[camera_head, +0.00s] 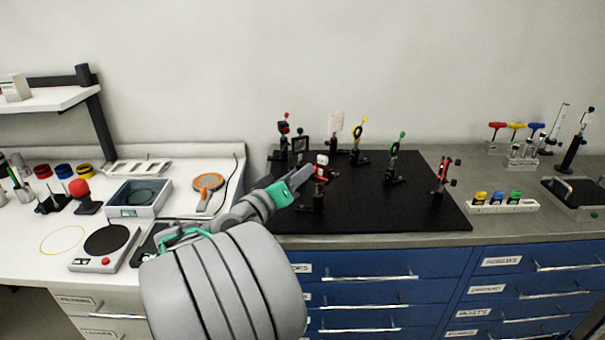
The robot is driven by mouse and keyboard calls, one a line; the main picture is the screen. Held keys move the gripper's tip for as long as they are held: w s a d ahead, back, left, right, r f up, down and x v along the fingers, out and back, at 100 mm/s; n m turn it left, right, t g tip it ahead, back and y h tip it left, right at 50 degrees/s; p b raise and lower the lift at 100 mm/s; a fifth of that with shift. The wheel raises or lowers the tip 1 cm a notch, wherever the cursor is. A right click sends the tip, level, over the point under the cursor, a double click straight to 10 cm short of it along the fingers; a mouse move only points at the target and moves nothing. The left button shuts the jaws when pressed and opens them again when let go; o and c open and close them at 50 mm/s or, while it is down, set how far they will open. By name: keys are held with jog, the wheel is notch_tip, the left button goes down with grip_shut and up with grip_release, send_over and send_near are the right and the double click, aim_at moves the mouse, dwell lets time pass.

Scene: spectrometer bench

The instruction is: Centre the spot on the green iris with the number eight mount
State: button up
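The green iris (394,149) stands upright on a post on the black breadboard (432,212), right of its middle. My gripper (309,174) reaches in from the lower left. Its tip is close beside a post mount with a red and white top (321,166) at the board's front left; I cannot tell if they touch. I cannot tell whether the fingers are open or shut. Mount numbers are too small to read, so I cannot tell which is number eight. No light spot can be made out on the green iris.
A red-topped mount (284,128), white card (336,122) and yellow iris (358,131) stand at the board's back. A red mount (442,172) stands at its right. The board's front right is bare. An orange-rimmed magnifier (208,183) lies on the left bench.

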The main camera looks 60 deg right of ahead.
jog(key=a, duration=0.5)
jog(key=shift+w+a+b, duration=0.3)
jog(key=shift+b, duration=0.05)
